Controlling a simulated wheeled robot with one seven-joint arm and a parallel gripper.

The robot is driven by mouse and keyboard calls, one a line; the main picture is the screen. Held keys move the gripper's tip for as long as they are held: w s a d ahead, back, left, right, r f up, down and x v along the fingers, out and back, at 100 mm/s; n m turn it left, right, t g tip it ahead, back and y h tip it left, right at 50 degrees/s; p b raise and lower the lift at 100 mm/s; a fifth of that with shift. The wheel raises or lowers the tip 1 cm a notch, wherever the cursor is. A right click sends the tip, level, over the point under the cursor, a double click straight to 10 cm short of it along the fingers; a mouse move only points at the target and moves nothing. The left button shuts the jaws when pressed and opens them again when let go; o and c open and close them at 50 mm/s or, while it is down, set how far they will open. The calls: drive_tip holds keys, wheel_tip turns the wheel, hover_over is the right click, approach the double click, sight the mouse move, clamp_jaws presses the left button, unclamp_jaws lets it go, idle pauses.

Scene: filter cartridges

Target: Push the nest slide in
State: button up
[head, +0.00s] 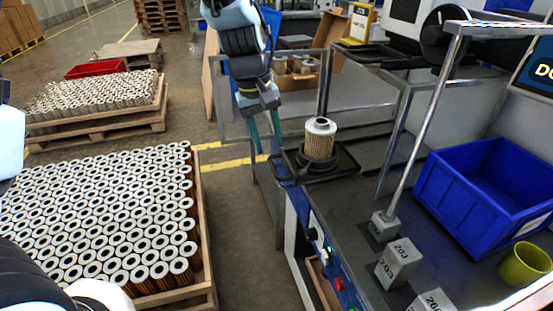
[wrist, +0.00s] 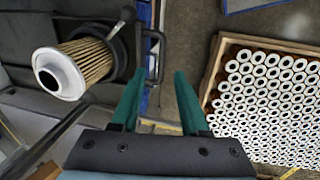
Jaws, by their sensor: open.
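The nest slide (head: 345,166) shows in the head view as a dark plate with a round black nest at the near left end of the bench. A pleated filter cartridge (head: 319,141) with a white end cap stands upright in the nest. The cartridge also shows at the left of the wrist view (wrist: 88,62). A dark handle bar (wrist: 160,52) sticks out from the slide's end, just beyond my fingertips in the wrist view. My gripper (head: 268,148) has teal fingers, open and empty, left of the nest; whether they touch the handle I cannot tell.
A pallet of upright cartridges (head: 110,215) stands on the floor at the left. On the bench are a blue bin (head: 480,195), grey numbered blocks (head: 398,258), a metal post (head: 425,130) and an olive cup (head: 524,264). Floor shows between pallet and bench.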

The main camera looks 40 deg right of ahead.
sight(274, 168)
drive_tip(key=f, duration=0.4)
drive_tip(key=d+f, duration=0.1)
drive_tip(key=f, duration=0.1)
drive_tip(key=shift+s+f, duration=0.1)
drive_tip(key=shift+f, duration=0.15)
clamp_jaws()
drive_tip(key=shift+p, duration=0.3)
idle(0.9)
